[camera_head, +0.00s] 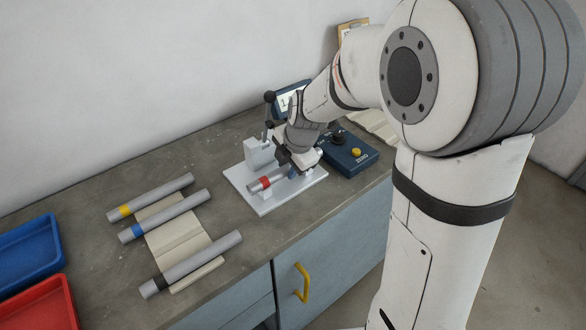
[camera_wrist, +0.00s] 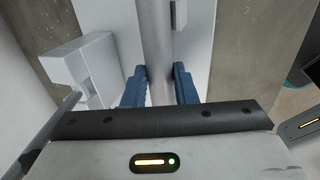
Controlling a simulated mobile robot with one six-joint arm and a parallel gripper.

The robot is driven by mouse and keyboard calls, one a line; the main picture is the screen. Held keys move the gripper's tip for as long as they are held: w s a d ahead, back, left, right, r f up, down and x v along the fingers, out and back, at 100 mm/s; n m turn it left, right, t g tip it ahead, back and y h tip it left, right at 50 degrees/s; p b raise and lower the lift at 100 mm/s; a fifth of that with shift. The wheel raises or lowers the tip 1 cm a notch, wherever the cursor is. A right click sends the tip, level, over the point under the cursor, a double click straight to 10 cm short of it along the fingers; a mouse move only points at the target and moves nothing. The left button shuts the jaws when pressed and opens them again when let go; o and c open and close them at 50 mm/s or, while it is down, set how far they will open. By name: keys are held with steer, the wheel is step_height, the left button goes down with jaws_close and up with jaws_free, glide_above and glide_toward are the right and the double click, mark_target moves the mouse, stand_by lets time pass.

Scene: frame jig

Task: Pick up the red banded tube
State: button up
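The red banded tube (camera_head: 267,181) is grey with a red band near its left end. It lies in the white jig (camera_head: 262,200) on the bench in the head view. My gripper (camera_head: 296,168) is down at the jig, over the tube's right part, which it hides. In the wrist view the grey tube (camera_wrist: 157,45) runs between the two blue fingers of my gripper (camera_wrist: 160,78), one on each side. The fingers are very close to the tube; whether they press on it cannot be told. The red band does not show in the wrist view.
Tubes with yellow (camera_head: 150,197), blue (camera_head: 163,216) and black bands (camera_head: 190,263) lie on a beige rack (camera_head: 172,242) to the left. Blue (camera_head: 28,250) and red trays (camera_head: 40,305) stand at far left. A dark blue control box (camera_head: 350,155) stands right of the jig.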

steer(key=c, duration=0.5)
jaws_close()
steer(key=shift+r, duration=0.15)
